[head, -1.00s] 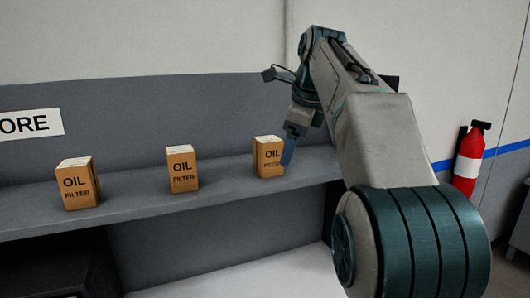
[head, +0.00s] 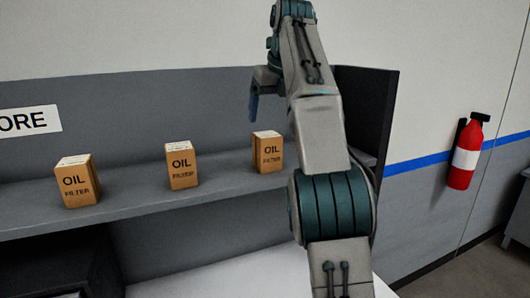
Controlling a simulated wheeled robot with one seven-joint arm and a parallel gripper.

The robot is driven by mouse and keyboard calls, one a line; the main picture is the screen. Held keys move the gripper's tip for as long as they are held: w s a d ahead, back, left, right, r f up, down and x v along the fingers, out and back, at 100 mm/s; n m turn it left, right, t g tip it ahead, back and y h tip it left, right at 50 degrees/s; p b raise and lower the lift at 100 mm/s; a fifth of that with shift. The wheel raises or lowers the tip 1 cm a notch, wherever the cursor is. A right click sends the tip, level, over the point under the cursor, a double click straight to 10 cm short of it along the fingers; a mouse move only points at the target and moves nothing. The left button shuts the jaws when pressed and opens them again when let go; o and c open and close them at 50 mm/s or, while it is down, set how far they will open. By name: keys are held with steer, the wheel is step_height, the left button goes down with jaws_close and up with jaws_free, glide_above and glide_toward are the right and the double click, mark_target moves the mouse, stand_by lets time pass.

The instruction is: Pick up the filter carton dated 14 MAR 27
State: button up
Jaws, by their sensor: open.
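Three brown cartons marked OIL FILTER stand upright on a grey shelf (head: 130,208): the left carton (head: 78,182), the middle carton (head: 181,166) and the right carton (head: 268,152). Each has a pale label on its top, too small to read, so I cannot tell which is dated 14 MAR 27. My gripper (head: 254,108) points down, above and slightly left of the right carton in the picture, apart from it. It is open and holds nothing visible. Part of it is hidden behind my arm.
A grey back panel with a white sign ending in ORE (head: 30,121) rises behind the shelf. An upright side panel (head: 372,110) closes the shelf's right end. A white surface (head: 215,280) lies below. A red fire extinguisher (head: 465,152) hangs on the right wall.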

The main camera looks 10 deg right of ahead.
mark_target(266, 148)
steer(key=x, duration=1.2)
steer(key=shift+f, duration=0.2)
steer(key=c, duration=1.3)
